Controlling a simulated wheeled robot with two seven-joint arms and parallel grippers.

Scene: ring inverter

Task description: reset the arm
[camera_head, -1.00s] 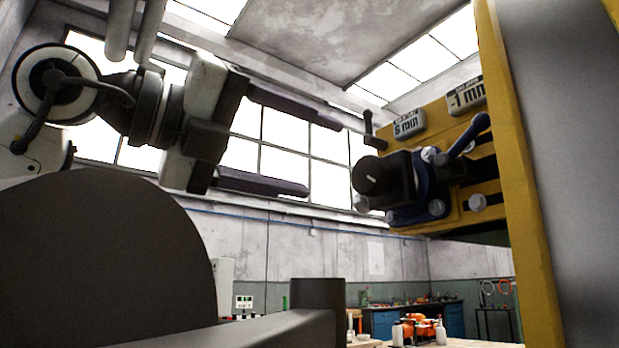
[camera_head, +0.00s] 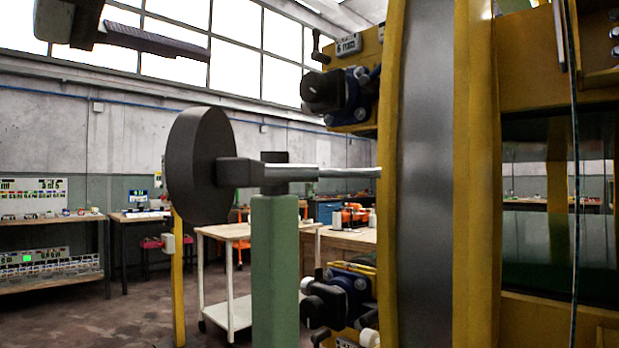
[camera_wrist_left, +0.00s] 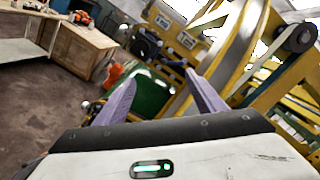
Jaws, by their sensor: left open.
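My left gripper (camera_wrist_left: 158,77) is open and empty in the left wrist view, its two purple-grey fingers spread apart. In the head view only part of it shows at the top left, with one dark finger (camera_head: 155,41) pointing right; the rest is cut off by the frame. The finger is apart from the yellow ring machine (camera_head: 466,170), which stands to its right. My right gripper is not in view.
A black disc on a shaft (camera_head: 200,165) sits by a green post (camera_head: 274,270) left of the machine. Dark clamp units (camera_head: 325,92) are on its yellow frame. A wooden-topped trolley (camera_head: 225,232) stands behind. Open floor lies at the lower left.

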